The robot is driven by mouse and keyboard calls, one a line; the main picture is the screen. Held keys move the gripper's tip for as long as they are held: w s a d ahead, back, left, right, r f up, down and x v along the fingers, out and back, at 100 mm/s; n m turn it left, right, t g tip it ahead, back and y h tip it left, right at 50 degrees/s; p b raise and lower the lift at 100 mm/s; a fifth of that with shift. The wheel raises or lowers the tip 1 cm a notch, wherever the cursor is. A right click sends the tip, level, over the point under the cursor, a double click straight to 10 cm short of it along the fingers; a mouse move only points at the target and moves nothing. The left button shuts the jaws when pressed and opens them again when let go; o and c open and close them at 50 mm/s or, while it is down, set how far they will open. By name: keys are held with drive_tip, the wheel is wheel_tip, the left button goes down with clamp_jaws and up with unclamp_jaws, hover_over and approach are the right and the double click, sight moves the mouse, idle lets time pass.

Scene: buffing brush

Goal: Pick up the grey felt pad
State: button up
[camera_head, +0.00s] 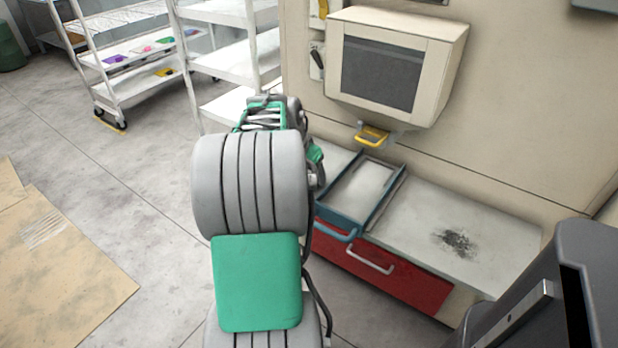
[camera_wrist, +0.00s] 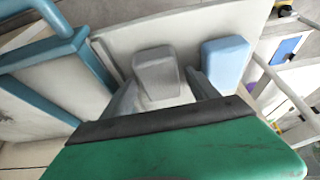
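The grey felt pad (camera_wrist: 157,72) shows in the wrist view as a small grey block on a pale grey surface. My gripper (camera_wrist: 165,88) is open, with one grey finger on each side of the pad. The fingers look spread wider than the pad, and I cannot tell whether either touches it. The pad's near end is close to the black edge of my gripper's green body. In the head view my arm hides the pad and the fingertips.
A light blue block (camera_wrist: 226,60) stands just right of the right finger. A blue-rimmed tray (camera_head: 341,218) is on the counter (camera_head: 455,215), which has a dark smudge. A red drawer (camera_head: 400,277) is below. White shelf racks (camera_head: 232,65) stand behind at left.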

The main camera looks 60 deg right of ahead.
sight(308, 175)
drive_tip(key=c, duration=1.2)
drive_tip(key=shift+c, duration=0.2)
drive_tip(key=shift+r, duration=0.55)
wheel_tip(308, 175, up, 3)
drive_tip(key=shift+s+a+f+p, duration=0.1)
drive_tip(key=shift+a+p, duration=0.05)
drive_tip(key=shift+p, duration=0.35)
drive_tip(key=s+a+r+p, duration=0.1)
drive_tip(key=s+a+r, duration=0.8)
drive_tip(key=a, duration=0.1)
drive_tip(key=shift+a+p, duration=0.25)
drive_tip(key=shift+p, duration=0.1)
drive_tip(key=shift+w, duration=0.1)
